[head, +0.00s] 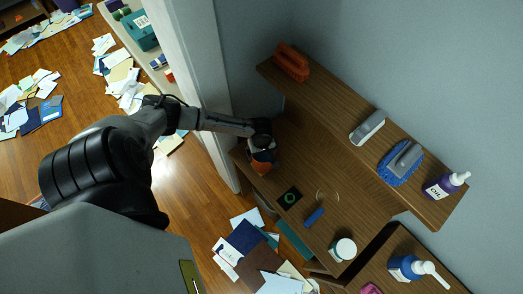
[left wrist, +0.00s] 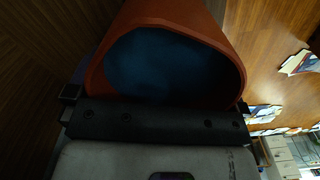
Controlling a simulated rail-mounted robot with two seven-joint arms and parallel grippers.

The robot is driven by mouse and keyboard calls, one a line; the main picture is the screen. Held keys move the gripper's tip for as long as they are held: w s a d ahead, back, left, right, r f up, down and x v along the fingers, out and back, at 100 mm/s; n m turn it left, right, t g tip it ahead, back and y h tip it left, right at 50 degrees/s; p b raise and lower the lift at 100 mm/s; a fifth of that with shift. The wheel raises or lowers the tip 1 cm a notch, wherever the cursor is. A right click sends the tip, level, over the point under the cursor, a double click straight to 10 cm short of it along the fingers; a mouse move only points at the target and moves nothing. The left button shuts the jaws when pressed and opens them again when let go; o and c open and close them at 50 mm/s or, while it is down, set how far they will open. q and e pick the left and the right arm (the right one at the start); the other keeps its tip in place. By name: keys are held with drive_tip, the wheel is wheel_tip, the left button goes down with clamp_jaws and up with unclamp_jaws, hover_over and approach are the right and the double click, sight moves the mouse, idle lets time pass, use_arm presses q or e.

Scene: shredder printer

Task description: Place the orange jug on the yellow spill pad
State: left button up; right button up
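The orange jug (head: 262,167) stands on the brown wooden desk near its left end, partly hidden by my left gripper (head: 262,148). In the left wrist view the jug (left wrist: 235,50) fills the upper middle, its dark blue inner area facing the camera. My left gripper (left wrist: 157,100) is spread wide, with a finger at each side of the jug. Whether the fingers touch it cannot be told. No yellow spill pad can be made out in either view. My right gripper is not in view.
On the desk lie a dark square with a green ring (head: 289,198), a blue block (head: 314,217) and a white-lidded jar (head: 343,249). The shelf above holds an orange-red brush (head: 291,62), a blue scrubber (head: 401,163) and a purple bottle (head: 446,184). Papers litter the floor.

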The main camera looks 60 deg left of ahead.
use_arm(q)
wheel_tip(320, 180, up, 12)
drive_tip(key=p, duration=0.1)
drive_tip(key=s+d+f+m+t+h, duration=0.1)
drive_tip(key=s+d+m, duration=0.2)
drive_tip(key=d+m, duration=0.35)
drive_tip(key=s+d+f+m, duration=0.1)
drive_tip(key=s+d+m, duration=0.15)
drive_tip(key=d, duration=0.65)
drive_tip(key=s+d+r+m+t, duration=0.2)
drive_tip(key=s+d+r+m, duration=0.3)
drive_tip(key=s+r+m, duration=0.2)
drive_tip(key=shift+s+d+r+m+t+y, duration=0.15)
drive_tip(key=shift+s+r+m+t+y, duration=0.35)
drive_tip(key=shift+m, duration=0.7)
drive_tip(key=shift+f, duration=0.25)
drive_tip(key=shift+s, duration=0.1)
